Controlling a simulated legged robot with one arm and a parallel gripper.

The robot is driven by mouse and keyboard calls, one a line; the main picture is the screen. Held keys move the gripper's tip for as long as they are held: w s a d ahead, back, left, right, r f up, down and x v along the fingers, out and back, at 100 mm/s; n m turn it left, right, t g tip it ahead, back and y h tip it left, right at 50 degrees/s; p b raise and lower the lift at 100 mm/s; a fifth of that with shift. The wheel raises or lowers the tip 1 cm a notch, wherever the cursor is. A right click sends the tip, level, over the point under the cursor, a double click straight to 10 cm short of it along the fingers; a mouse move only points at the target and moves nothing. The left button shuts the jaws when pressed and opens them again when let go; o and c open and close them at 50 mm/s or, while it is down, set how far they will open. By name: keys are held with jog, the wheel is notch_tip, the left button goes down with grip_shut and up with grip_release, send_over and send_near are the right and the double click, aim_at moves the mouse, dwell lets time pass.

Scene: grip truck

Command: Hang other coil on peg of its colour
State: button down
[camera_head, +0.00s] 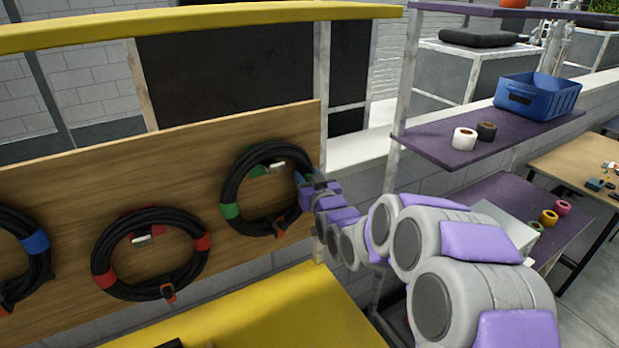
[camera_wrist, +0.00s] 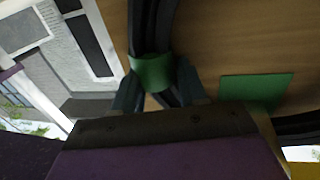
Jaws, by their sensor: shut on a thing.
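A black cable coil with green bands (camera_head: 229,211) is at the right end of the wooden board. A pale peg (camera_head: 277,168) with a green patch (camera_head: 257,171) beside it shows inside the ring, under its top. I cannot tell whether the coil rests on the peg. My gripper (camera_head: 305,190) is shut on the coil's right side. In the wrist view my fingers (camera_wrist: 159,92) are on both sides of a green band (camera_wrist: 152,73), and the green patch (camera_wrist: 256,91) is on the board to the right. A black coil with red bands (camera_head: 104,281) hangs around another pale peg (camera_head: 143,240).
A coil with a blue band (camera_head: 36,242) is cut off at the left. The wooden board (camera_head: 180,180) stands behind a yellow surface (camera_head: 280,310). A white post (camera_head: 321,110) stands close to my gripper's right. Purple shelves (camera_head: 440,141) hold tape rolls and a blue crate (camera_head: 538,93).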

jog(key=shift+r, duration=0.1)
jog(key=c, duration=0.5)
grip_release()
